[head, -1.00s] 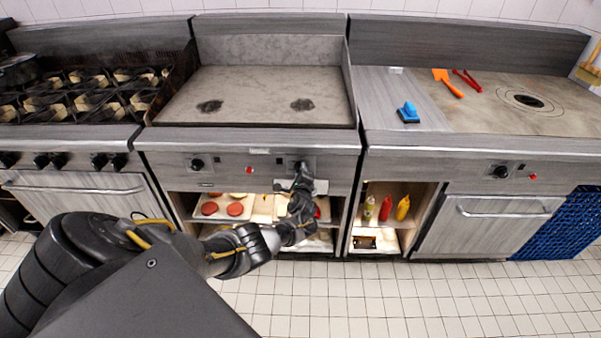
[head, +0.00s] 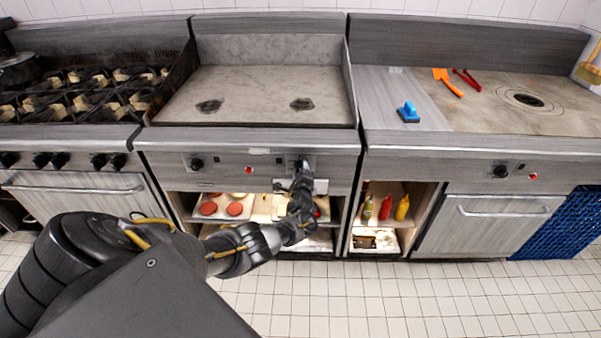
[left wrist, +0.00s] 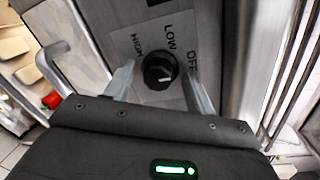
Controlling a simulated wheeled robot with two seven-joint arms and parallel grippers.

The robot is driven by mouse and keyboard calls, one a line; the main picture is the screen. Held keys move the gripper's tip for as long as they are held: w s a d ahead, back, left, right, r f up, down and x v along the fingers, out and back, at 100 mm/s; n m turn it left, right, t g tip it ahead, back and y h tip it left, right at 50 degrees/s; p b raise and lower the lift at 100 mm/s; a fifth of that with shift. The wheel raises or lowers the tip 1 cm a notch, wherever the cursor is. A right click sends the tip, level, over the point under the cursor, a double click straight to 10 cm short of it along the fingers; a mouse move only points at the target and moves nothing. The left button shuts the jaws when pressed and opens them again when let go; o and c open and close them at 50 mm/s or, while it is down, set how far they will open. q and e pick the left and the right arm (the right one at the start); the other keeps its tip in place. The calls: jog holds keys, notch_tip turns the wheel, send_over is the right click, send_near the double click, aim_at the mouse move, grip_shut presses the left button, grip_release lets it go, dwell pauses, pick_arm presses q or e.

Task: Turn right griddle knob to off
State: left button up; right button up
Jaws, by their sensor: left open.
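The right griddle knob (left wrist: 160,71) is a round black knob on a plate marked HIGH, LOW and OFF in the left wrist view. Its light pointer mark sits toward the lower right of the knob, and I cannot tell exactly which setting it indicates. My left gripper (left wrist: 160,85) is open, with one finger on each side of the knob; contact is not clear. My right gripper is not in view.
The left griddle knob (head: 196,164) and a red button (head: 249,170) are on the same panel. A shelf below holds trays with patties (head: 235,209). Sauce bottles (head: 385,207) stand in the cubby to the right. A metal handle (left wrist: 55,62) shows in the wrist view.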

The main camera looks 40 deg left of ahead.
pick_arm(q)
jog(key=p+v, duration=0.3)
jog(key=v, duration=0.7)
jog(key=shift+s+d, duration=0.25)
jog(key=shift+s, duration=0.1)
